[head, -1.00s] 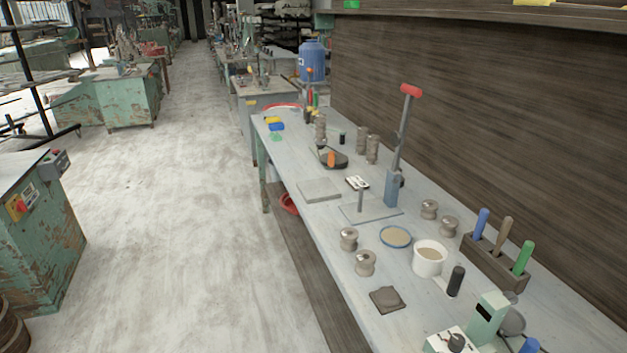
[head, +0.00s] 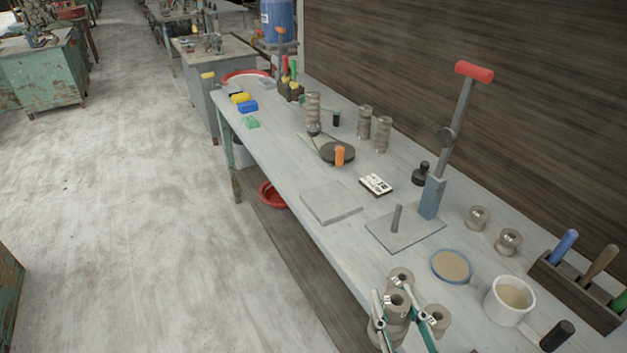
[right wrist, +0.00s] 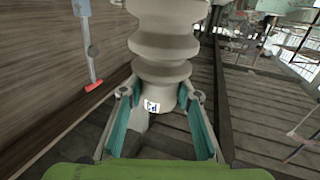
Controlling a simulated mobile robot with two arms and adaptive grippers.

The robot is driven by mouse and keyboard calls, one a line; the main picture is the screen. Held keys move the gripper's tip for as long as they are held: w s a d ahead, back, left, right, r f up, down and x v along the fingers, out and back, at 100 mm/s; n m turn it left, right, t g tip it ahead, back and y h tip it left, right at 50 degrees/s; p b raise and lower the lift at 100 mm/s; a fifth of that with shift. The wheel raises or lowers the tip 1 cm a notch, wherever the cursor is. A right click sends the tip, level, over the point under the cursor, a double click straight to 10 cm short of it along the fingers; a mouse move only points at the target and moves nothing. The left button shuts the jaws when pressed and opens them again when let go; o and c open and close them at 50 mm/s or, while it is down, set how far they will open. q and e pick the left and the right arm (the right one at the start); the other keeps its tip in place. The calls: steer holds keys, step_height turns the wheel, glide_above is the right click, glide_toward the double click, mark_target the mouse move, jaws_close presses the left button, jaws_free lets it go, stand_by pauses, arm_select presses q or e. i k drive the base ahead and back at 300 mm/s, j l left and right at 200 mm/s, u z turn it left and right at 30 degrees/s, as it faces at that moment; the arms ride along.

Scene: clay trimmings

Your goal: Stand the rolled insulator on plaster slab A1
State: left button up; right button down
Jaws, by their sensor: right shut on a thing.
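My right gripper (head: 402,325) is at the bottom of the head view, shut on a grey-brown ribbed insulator (head: 397,302). In the right wrist view the insulator (right wrist: 165,45) stands between the teal-lined fingers (right wrist: 160,130) and bears a small black-and-white tag (right wrist: 152,106). Its lower end is partly hidden in the head view. A flat, bare grey slab (head: 332,202), which looks like the plaster slab, lies near the table's front edge, beyond and left of the gripper. I cannot read an A1 mark on it. My left gripper is not in view.
A press with a red handle (head: 474,71) stands on a flat base (head: 390,232) right of the slab. Short spools (head: 435,318) stand close to my gripper. A printed card (head: 376,184), an orange-handled tool (head: 340,155) and tall insulators (head: 364,122) are further back. A white cup (head: 509,301) is at right.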

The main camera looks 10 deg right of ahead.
mark_target(331, 199)
steer(key=i+j, duration=0.4)
steer(key=i, duration=0.15)
steer(key=i+j+z, duration=0.1)
steer(key=i+j, duration=0.35)
steer(key=i, duration=0.1)
